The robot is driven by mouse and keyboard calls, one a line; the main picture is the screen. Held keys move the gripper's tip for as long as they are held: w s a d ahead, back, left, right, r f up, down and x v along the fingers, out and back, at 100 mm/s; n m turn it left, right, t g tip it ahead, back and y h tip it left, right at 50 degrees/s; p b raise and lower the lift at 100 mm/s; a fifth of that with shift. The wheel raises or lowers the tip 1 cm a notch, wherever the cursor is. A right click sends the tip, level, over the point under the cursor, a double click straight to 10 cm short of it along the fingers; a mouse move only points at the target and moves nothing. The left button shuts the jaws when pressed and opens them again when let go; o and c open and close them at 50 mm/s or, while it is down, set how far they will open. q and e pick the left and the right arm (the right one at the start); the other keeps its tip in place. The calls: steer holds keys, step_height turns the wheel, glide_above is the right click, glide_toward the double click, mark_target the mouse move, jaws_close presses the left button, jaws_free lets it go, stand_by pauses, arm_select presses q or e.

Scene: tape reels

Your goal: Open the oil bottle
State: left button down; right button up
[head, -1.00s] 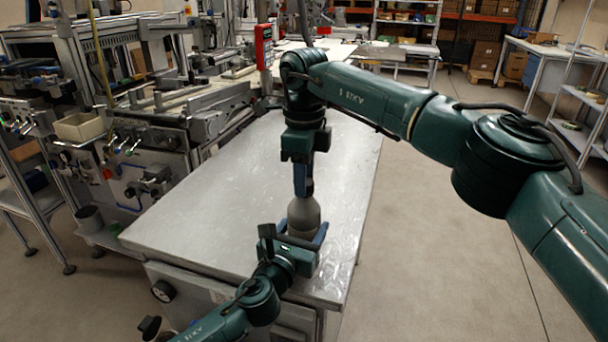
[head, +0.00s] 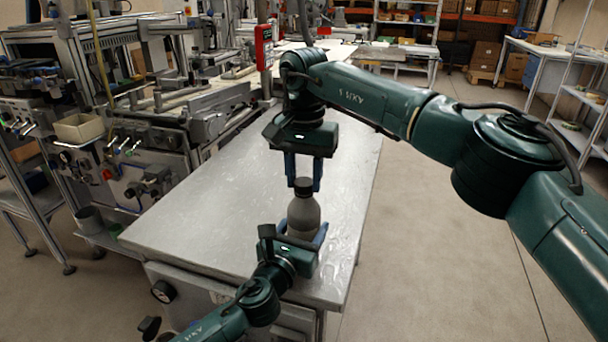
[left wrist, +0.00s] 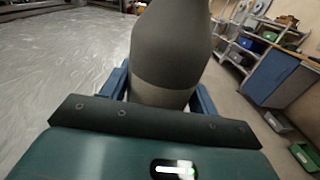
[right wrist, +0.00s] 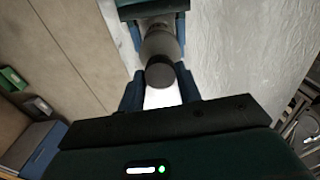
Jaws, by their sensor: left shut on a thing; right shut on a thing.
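The oil bottle (head: 303,215) is grey with a black cap (head: 303,186) and stands upright near the front end of the metal table. My left gripper (head: 301,231) is shut around its lower body; the left wrist view shows the bottle (left wrist: 172,55) between the blue fingers. My right gripper (head: 304,182) points down from above, shut on the cap with one finger on each side. The right wrist view shows the cap (right wrist: 160,75) between the fingertips. The cap is on or at the bottle's neck; I cannot tell how loose it is.
The metal table (head: 225,215) is otherwise bare, with free room left of and behind the bottle. Machinery with a beige bin (head: 79,127) stands along the left. A red device (head: 264,47) stands at the table's far end. Open floor lies to the right.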

mark_target(304, 181)
steer(key=shift+r, duration=0.15)
stand_by(0.3)
steer(key=shift+r, duration=0.95)
arm_select(q)
steer(key=shift+f, duration=0.1)
arm_select(e)
steer(key=shift+r, duration=2)
arm_select(q)
steer(key=shift+c, duration=1.6)
jaws_free()
steer(key=shift+s, duration=0.1)
